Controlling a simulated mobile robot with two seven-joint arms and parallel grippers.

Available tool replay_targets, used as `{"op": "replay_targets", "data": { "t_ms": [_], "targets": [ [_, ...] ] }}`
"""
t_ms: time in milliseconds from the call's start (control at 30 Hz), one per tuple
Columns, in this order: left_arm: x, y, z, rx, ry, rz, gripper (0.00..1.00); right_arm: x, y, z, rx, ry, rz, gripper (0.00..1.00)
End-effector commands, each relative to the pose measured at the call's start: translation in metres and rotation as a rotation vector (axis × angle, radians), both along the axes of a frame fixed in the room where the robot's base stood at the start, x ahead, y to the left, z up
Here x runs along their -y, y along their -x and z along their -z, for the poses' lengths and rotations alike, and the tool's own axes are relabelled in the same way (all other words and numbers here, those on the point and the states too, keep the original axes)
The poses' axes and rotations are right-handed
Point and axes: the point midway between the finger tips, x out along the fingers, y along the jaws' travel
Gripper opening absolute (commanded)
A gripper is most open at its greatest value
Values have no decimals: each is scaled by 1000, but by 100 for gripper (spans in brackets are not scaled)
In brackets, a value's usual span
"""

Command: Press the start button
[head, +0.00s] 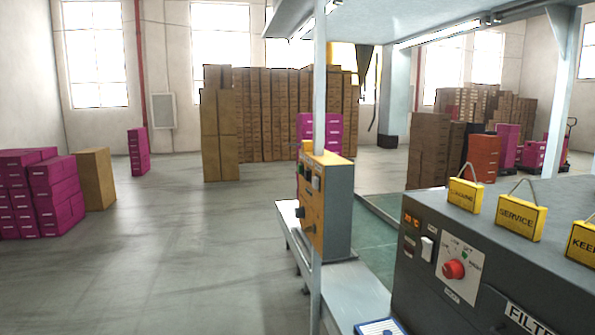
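A grey control box with a yellow front (312,200) is fixed at a white post in the middle of the head view. Its front faces left and is seen at a slant. It carries small controls, among them a dark green button (316,183) and a black knob (300,212). The labels are too small to read, so I cannot tell which control is the start button. The dark machine (400,290) at the right has a red knob (453,269) and a white switch (427,248). Neither of my grippers is in view.
A white post (319,100) stands against the control box. Yellow hanging signs (520,219) stand on the dark machine. Magenta boxes (55,190) and a brown box (96,178) are at the left. Stacked cartons (280,115) stand behind. The floor (190,250) at left is clear.

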Motion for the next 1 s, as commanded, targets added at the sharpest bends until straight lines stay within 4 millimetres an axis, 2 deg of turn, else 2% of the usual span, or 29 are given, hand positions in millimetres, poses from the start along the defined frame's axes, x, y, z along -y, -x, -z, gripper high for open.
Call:
{"op": "replay_targets", "data": {
  "t_ms": [33,333,1000],
  "targets": [
    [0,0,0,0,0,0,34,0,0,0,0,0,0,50],
    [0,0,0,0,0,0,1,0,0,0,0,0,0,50],
    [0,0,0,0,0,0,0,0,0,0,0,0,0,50]
  ]
}}
